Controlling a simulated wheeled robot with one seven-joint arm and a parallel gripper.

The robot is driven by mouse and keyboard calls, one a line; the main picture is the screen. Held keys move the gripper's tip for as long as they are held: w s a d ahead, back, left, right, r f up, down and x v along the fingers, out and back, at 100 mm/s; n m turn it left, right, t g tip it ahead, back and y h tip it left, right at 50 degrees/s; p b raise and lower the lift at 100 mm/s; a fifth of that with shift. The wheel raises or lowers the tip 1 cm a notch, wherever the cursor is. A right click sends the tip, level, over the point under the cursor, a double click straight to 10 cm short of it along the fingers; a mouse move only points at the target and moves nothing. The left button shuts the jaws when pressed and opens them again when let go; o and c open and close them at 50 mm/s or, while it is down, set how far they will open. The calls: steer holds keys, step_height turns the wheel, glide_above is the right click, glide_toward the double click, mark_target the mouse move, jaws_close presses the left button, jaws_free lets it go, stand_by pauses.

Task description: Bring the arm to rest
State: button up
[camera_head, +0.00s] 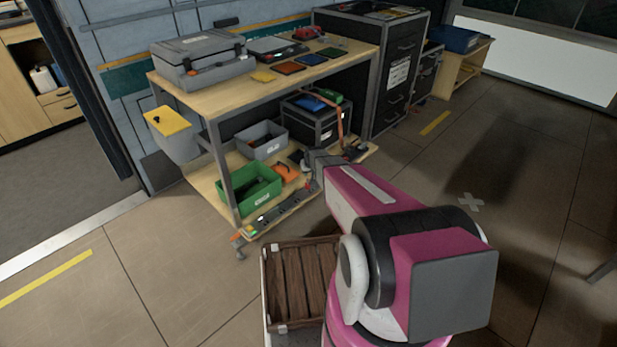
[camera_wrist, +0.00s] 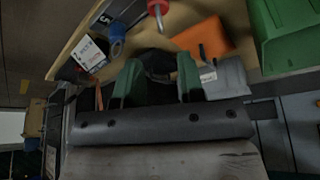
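My pink arm reaches from the lower right to the workbench (camera_head: 335,66) in the head view. Its far end is at the front of the lower shelf (camera_head: 208,186), where my gripper is too small and hidden to make out. In the wrist view my gripper (camera_wrist: 159,82) shows two dark green fingers standing apart. A dark object (camera_wrist: 158,62) shows beyond and between them; I see no clear grip on it. An orange item (camera_wrist: 204,38), a red-handled tool (camera_wrist: 158,6) and a blue ring-like item (camera_wrist: 116,34) lie on the wood nearby.
The lower shelf holds a green bin (camera_head: 249,190), a grey bin (camera_head: 262,140) and a black case (camera_head: 316,118). A grey toolbox (camera_head: 200,62) stands on top. A wooden-slatted crate (camera_head: 300,280) is close to my arm. Floor at left and right is clear.

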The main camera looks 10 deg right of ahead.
steer(key=shift+s+r, duration=0.25)
steer(key=shift+r, duration=0.25)
